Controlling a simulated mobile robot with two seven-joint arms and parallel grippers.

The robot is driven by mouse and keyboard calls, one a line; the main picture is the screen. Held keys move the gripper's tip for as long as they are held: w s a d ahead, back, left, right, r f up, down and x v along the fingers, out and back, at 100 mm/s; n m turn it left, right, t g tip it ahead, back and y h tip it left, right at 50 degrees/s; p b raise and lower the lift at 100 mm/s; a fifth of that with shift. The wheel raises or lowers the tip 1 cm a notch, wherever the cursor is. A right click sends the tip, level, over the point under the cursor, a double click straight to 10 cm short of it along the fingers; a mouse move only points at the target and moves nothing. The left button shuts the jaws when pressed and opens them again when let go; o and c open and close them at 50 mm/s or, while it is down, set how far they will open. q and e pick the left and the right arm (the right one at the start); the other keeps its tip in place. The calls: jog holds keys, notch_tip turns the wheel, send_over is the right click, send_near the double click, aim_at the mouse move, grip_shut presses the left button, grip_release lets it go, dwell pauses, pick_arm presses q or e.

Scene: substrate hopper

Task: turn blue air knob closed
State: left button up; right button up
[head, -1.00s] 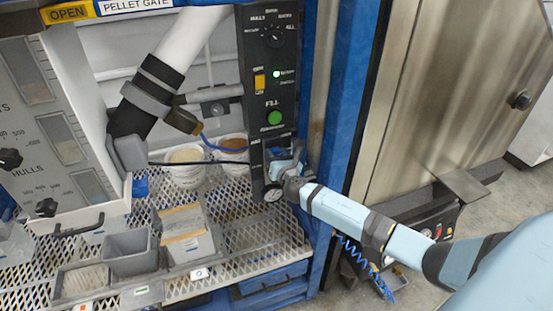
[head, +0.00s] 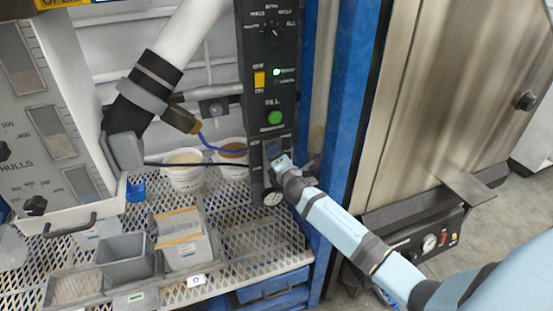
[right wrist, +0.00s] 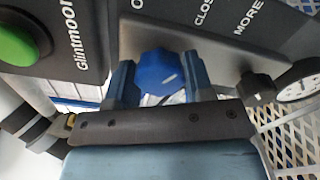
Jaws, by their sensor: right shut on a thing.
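The blue air knob (right wrist: 158,72) sits on the dark control panel, between the two fingers of my right gripper (right wrist: 160,80) in the right wrist view. The fingers are shut on it from both sides. In the head view my right gripper (head: 279,160) is at the lower part of the panel (head: 264,95) and mostly hides the knob. My left gripper is not in view.
A small black knob (right wrist: 257,88) and a round gauge (right wrist: 298,86) are close beside the blue knob. A green button (head: 274,117) is above. Grey bins (head: 125,257) and white buckets (head: 186,170) stand on the mesh shelf to the left. A blue post (head: 350,110) is close on the right.

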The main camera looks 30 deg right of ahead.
jog(key=shift+m, duration=1.2)
jog(key=o, duration=0.9)
jog(key=shift+o, duration=0.2)
